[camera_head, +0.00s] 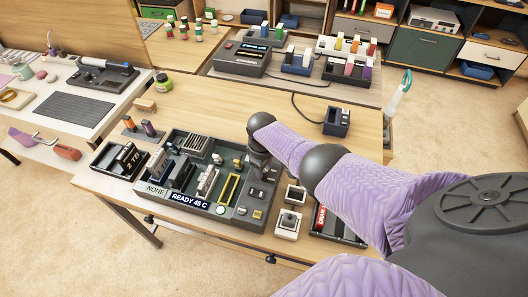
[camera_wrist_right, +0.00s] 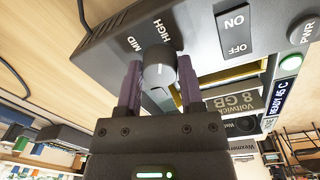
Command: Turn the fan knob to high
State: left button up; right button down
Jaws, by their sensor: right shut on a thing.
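My right gripper (camera_wrist_right: 157,80) is shut on the knob, one purple finger on each side. In the head view my right gripper (camera_head: 259,168) reaches down to the right part of the grey test station (camera_head: 230,215) and hides the knob. My left gripper is not in view.
An ON/OFF switch (camera_wrist_right: 235,30) and a round PWR button (camera_wrist_right: 303,30) sit to the right of the knob in the wrist view. The station holds modules and a READY 45 C display (camera_head: 189,201). A small white switch box (camera_head: 288,223) stands to its right.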

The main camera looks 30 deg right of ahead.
dwell(0.3)
jog(key=shift+c, duration=1.2)
grip_release()
notch_tip(320, 180, up, 10)
jog(key=p, duration=0.7)
jog(key=shift+a, duration=0.2)
jog(key=shift+s+f, duration=0.1)
jog(key=shift+s, duration=0.05)
